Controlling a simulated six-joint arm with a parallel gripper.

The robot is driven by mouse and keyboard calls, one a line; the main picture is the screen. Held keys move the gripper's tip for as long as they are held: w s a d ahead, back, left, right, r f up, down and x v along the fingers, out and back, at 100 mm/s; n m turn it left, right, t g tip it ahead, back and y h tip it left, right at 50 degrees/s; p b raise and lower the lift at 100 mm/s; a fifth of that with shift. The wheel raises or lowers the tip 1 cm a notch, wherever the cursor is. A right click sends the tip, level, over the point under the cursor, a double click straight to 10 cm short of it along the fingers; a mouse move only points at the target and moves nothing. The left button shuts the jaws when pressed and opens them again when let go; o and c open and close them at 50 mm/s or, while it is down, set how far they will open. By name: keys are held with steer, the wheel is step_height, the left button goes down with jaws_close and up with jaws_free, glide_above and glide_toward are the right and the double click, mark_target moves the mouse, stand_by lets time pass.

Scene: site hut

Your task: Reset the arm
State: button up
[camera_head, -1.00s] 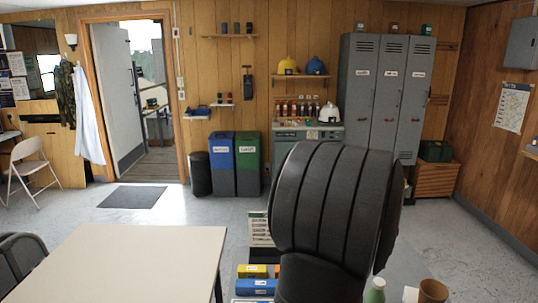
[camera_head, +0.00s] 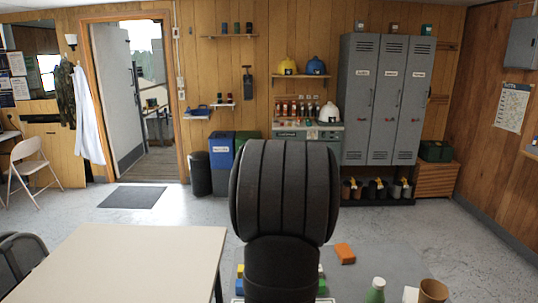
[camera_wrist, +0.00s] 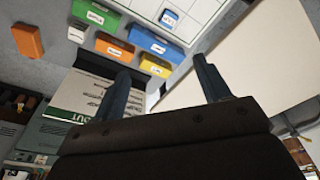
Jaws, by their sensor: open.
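My arm, dark and ribbed, stands upright in the middle of the head view and hides part of the table in front of me. My gripper (camera_wrist: 165,85) shows in the wrist view, its two fingers wide apart with nothing held between them. Beyond the fingers are a green box (camera_wrist: 95,15), a blue box (camera_wrist: 155,45), an orange box (camera_wrist: 114,47) and a yellow box (camera_wrist: 155,67). A printed board or sheet (camera_wrist: 85,98) with green and white areas lies behind the left finger. The fingers are hidden in the head view.
An orange block (camera_head: 345,254), a green bottle (camera_head: 375,291) and a brown cup (camera_head: 433,291) are at the near right. A pale table (camera_head: 130,260) stands at left. Grey lockers (camera_head: 388,100) and a blue bin (camera_head: 221,160) stand at the back. Open floor lies between.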

steer(key=shift+w+a+n, duration=0.15)
steer(key=shift+a, duration=0.6)
steer(key=shift+w+a+n, duration=0.15)
steer(key=shift+a, duration=0.6)
steer(key=s+d+m, duration=0.2)
steer(key=s+d, duration=0.1)
steer(key=d, duration=0.6)
steer(key=s+d+m, duration=0.2)
steer(key=s+d, duration=0.2)
steer(key=d, duration=0.6)
steer(key=shift+s+d, duration=0.15)
steer(key=shift+d, duration=0.1)
